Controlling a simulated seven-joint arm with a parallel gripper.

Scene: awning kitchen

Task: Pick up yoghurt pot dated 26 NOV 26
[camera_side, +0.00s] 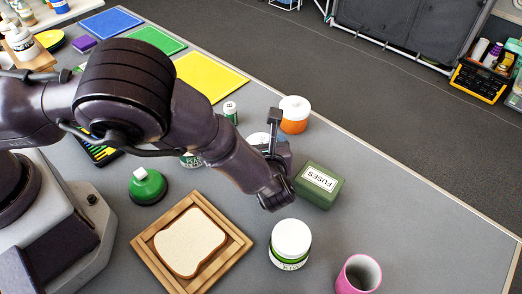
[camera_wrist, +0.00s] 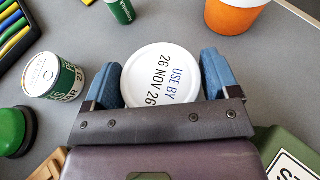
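The yoghurt pot (camera_wrist: 150,62) with a white lid reading "USE BY 26 NOV 26" stands between my gripper's two blue fingers in the wrist view. My gripper (camera_wrist: 161,62) is open around it, with the fingers close to the lid on both sides. Contact is not clear. In the side view, my gripper (camera_side: 276,145) is low over the table and hides most of this pot, leaving part of its white lid (camera_side: 257,139) showing. A smaller-looking pot (camera_wrist: 52,75) with a green label and a partly readable lid is to the left.
An orange pot with white lid (camera_side: 294,114) stands behind. Nearer are a white-lidded pot (camera_side: 290,243), a pink cup (camera_side: 358,275) and bread on a wooden tray (camera_side: 143,246).

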